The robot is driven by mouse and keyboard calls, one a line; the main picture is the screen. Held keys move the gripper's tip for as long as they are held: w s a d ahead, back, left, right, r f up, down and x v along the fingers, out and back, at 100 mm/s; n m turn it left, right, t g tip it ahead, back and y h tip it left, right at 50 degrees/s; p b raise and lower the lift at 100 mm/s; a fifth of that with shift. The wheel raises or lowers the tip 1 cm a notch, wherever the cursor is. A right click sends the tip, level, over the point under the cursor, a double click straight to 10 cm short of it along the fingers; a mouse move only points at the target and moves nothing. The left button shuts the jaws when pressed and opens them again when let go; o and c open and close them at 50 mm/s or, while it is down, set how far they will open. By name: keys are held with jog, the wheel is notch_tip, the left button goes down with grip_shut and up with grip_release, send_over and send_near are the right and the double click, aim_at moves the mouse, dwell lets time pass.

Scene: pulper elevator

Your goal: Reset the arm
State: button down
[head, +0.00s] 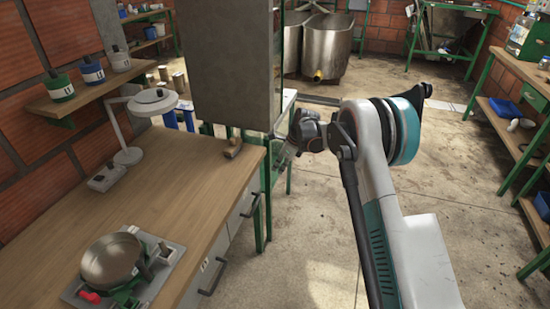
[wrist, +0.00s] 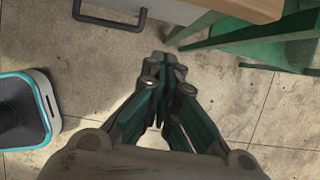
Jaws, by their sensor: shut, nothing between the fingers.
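My arm reaches forward from the lower right of the head view, bent at a large teal-ringed joint. Its wrist end, with my gripper (head: 285,155), is beside the right edge of the wooden workbench (head: 150,215), close to the green frame. In the wrist view my gripper (wrist: 165,62) points down over the concrete floor. Its green-and-grey fingers meet at the tips, shut with nothing between them. A dark drawer handle (wrist: 110,22) and a wooden edge lie just beyond the fingertips in that view.
A grey cabinet (head: 230,60) rises close left of the wrist. A green frame leg (head: 262,190) stands beside the gripper. A scale with a metal pan (head: 110,260) and a white lamp (head: 152,102) are on the workbench. A green-legged table (head: 525,70) is at right. Open floor (head: 440,170) lies between.

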jog(key=s+d+r+n+t+h, duration=0.1)
jog(key=s+d+r+n, duration=0.2)
jog(key=r, duration=0.5)
jog(key=s+d+r+n, duration=0.2)
jog(key=s+r, duration=0.4)
jog(key=r, duration=0.1)
jog(key=s+d+r+n+t+h, duration=0.1)
jog(key=s+d+r+n, duration=0.2)
jog(key=r, duration=0.5)
jog(key=s+d+r+n+t, duration=0.1)
jog(key=s+d+r+n, duration=0.15)
jog(key=s, duration=0.55)
jog(key=s+d+r+n+t, duration=0.1)
jog(key=s+r+n, duration=0.25)
jog(key=s, duration=0.45)
jog(key=s+d+f+n+h, duration=0.1)
jog(key=s+n, duration=0.3)
jog(key=s, duration=0.5)
jog(key=s+d+f+n+t+h, duration=0.1)
jog(key=s+d+f+n, duration=0.1)
jog(key=s, duration=0.8)
jog(key=shift+s+d+n+t, duration=0.15)
jog(key=shift+d+n+t, duration=0.15)
jog(key=shift+d+n, duration=0.6)
jog(key=shift+a, duration=0.1)
